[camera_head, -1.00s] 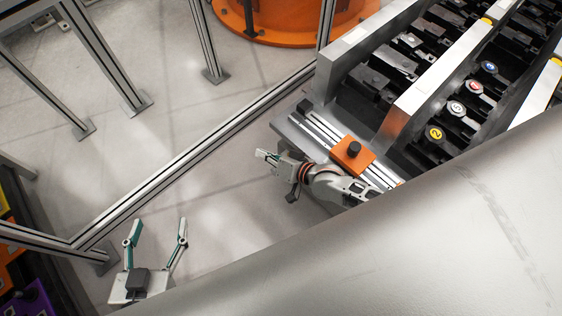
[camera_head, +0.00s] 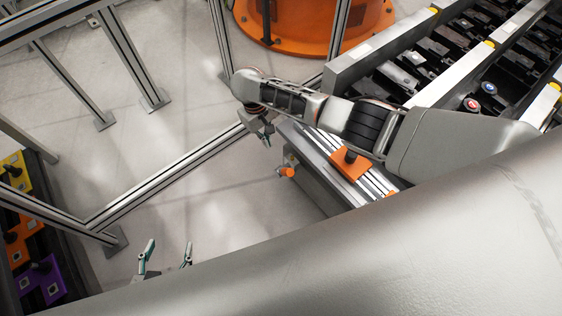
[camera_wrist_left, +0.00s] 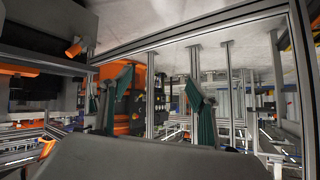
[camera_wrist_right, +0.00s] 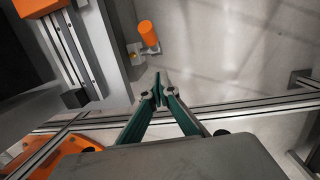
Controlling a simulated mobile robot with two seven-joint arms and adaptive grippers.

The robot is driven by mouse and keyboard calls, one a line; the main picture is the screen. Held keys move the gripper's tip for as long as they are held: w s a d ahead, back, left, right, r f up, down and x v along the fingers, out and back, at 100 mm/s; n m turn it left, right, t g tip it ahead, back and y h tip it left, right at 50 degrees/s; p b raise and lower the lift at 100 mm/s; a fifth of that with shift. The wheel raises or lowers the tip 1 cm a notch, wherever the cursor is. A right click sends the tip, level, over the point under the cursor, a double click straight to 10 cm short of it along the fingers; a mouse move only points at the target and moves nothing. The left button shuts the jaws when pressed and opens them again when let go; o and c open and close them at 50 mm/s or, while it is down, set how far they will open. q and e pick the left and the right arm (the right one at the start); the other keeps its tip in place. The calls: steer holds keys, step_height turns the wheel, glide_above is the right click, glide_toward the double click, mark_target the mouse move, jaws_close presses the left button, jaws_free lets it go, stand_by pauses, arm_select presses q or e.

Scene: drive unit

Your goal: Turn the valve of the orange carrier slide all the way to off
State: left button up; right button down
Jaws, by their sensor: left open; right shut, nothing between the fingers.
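The orange carrier slide (camera_head: 345,163), a plate with a black knob, sits on silver rails in the head view. The valve's orange handle (camera_head: 287,172) sticks out from the left side of the rail unit. In the right wrist view the valve handle (camera_wrist_right: 148,33) is above the fingertips and apart from them. My right gripper (camera_head: 266,138) hangs beyond the rail's far end, up and left of the valve; its fingers (camera_wrist_right: 161,88) are shut and empty. My left gripper (camera_head: 169,246) is open and empty at bottom, away from the valve. An orange cylinder, perhaps the handle, shows in the left wrist view (camera_wrist_left: 73,48).
A metal frame beam (camera_head: 180,180) crosses the floor close behind my right gripper. Racks of black parts (camera_head: 430,60) stand at upper right. A round orange base (camera_head: 310,25) is at the back. Floor left of the valve is clear.

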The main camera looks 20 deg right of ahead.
steer(key=b, duration=0.5)
glide_above(282, 169)
steer(key=a, duration=0.1)
steer(key=f, duration=0.7)
steer(key=w+f, duration=0.1)
steer(key=f, duration=0.3)
steer(key=shift+f, duration=0.2)
steer(key=shift+s+d+f, duration=0.15)
steer(key=shift+s+f, duration=0.15)
steer(key=shift+s, duration=0.15)
arm_select(q)
steer(key=shift+w+d+f, duration=0.35)
steer(key=shift+d+f, duration=0.1)
steer(key=shift+d, duration=0.2)
steer(key=shift+w+r, duration=0.1)
steer(key=shift+r, duration=0.05)
